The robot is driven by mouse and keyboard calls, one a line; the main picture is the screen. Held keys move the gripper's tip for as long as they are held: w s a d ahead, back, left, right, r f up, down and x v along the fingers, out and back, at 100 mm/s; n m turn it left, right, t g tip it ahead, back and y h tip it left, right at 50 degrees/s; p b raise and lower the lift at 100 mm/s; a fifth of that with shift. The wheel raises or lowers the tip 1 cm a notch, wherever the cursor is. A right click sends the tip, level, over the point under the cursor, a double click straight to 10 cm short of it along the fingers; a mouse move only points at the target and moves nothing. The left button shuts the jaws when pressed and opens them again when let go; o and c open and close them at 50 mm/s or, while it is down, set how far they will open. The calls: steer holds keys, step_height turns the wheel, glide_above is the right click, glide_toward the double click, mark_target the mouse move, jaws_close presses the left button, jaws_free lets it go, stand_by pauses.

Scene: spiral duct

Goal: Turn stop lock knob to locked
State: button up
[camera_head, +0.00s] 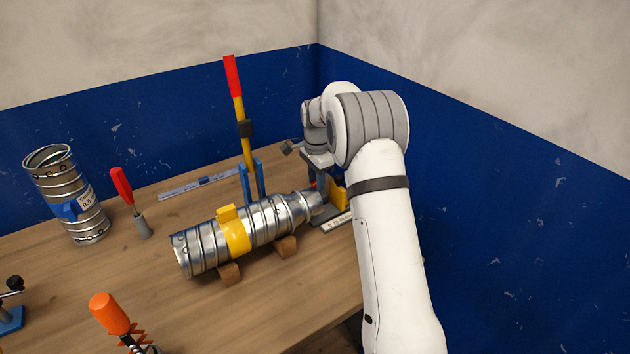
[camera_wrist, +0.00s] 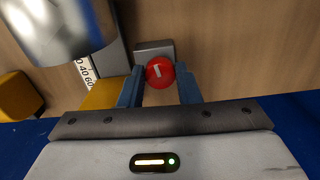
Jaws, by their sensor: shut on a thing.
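The mark stands nearly upright in that picture, tilted slightly. My gripper (camera_wrist: 160,68) is shut on the knob, one blue-grey finger on each side. In the head view my gripper (camera_head: 318,184) points down by the right end of the metal duct, and the knob is mostly hidden there. A grey block (camera_wrist: 154,48) sits just beyond the knob, and a yellow part (camera_wrist: 104,94) is left of my fingers. I see no lock label.
The metal duct (camera_head: 268,217) with a yellow band rests on wooden blocks, close left of my gripper. A numbered scale (camera_wrist: 86,68) runs beside the knob. A tall red-and-yellow lever (camera_head: 240,115) stands behind the duct. Blue walls (camera_head: 500,190) are close on the right.

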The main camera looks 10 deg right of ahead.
steer(key=shift+m, duration=0.5)
steer(key=o, duration=1)
steer(key=shift+d+r+b, duration=0.1)
steer(key=shift+r+b, duration=0.35)
steer(key=shift+r, duration=3.45)
